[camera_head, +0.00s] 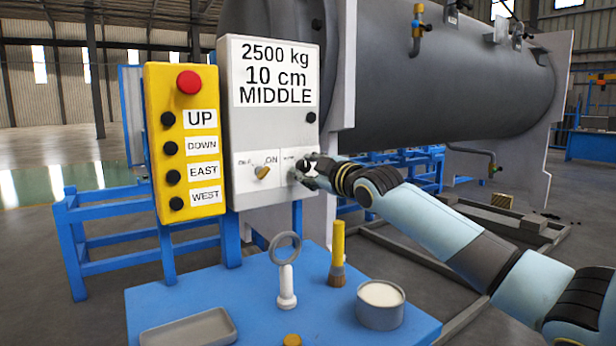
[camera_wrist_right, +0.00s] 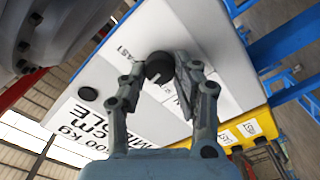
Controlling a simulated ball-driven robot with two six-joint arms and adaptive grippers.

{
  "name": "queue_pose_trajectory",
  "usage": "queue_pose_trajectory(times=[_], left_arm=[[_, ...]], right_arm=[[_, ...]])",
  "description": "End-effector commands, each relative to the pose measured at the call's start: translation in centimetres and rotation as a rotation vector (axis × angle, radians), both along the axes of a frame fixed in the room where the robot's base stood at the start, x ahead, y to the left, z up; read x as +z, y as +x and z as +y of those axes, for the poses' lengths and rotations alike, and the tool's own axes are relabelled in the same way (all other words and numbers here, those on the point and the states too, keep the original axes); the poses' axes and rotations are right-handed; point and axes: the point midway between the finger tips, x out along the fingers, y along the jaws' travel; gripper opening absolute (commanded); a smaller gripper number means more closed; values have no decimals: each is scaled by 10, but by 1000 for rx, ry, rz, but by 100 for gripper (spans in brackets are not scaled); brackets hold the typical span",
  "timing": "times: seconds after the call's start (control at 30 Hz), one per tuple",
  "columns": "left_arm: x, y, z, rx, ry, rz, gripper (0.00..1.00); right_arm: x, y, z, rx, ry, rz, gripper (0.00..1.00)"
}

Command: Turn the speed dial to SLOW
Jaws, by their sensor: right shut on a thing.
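The white control box (camera_head: 270,120) stands at the middle of the head view, with a sign reading 2500 kg, 10 cm, MIDDLE. A yellow switch (camera_head: 262,172) marked ON sits low on its face. My right gripper (camera_head: 303,170) is at the lower right of the box and covers the dial there. In the right wrist view the black round dial (camera_wrist_right: 159,68) with a pale pointer mark sits between the fingertips of my right gripper (camera_wrist_right: 165,73), which is shut on it. Lettering beside the dial is only partly visible, so its setting cannot be read. My left gripper is not in view.
A yellow pendant (camera_head: 185,140) with a red button and UP, DOWN, EAST, WEST buttons hangs left of the box. Below is a blue table (camera_head: 260,300) with a grey tray (camera_head: 188,330), an eye bolt (camera_head: 286,275), a yellow-handled brush (camera_head: 338,250) and a round tin (camera_head: 380,308).

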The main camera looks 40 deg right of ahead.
Motion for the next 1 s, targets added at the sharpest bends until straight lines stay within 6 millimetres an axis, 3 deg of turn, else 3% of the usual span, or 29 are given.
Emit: queue_pose_trajectory(times=[0.5, 1.0], left_arm=[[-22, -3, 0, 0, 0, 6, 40], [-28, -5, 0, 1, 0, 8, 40]], right_arm=[[-4, 0, 0, 0, -454, 30, 0], [-5, 0, 1, 1, -663, 43, 0]])
